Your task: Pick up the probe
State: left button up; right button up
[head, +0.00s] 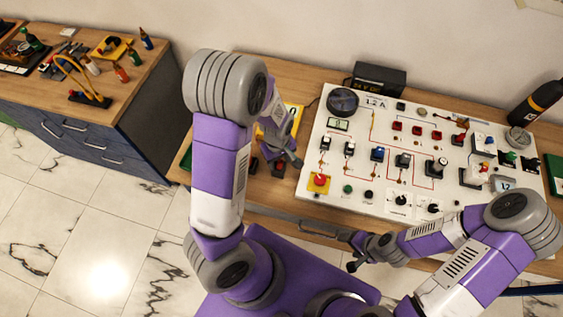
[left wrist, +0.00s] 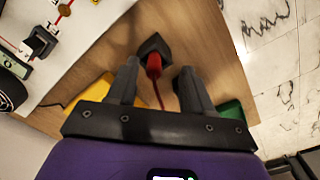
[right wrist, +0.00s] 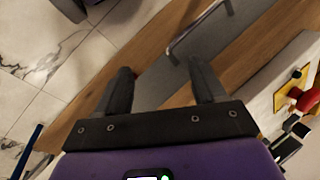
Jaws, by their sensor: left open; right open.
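A red probe (left wrist: 153,66) rests in a small dark holder (left wrist: 153,44) on the wooden bench top, in the left wrist view. A thin red lead runs from it toward my palm. My left gripper (left wrist: 158,68) is open, its fingers on either side of the probe without visible contact. In the head view my left gripper (head: 288,162) is low over the bench, left of the white panel. The probe is hard to make out there, partly covered by my arm. My right gripper (head: 345,252) is open and empty before the bench's front edge; it also shows in the right wrist view (right wrist: 162,72).
The white panel (head: 330,178), with switches, knobs and meters, lies right of my left gripper. A yellow thing (left wrist: 95,88) and a green thing (left wrist: 231,115) flank the probe area. A side cabinet (head: 75,135) holds tools.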

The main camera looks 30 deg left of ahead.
aim_at(281, 170)
pick_arm(q)
jog(key=f, duration=0.2)
jog(key=w+f, duration=0.1)
jog(key=f, duration=0.2)
jog(key=shift+c, duration=0.5)
grip_shut()
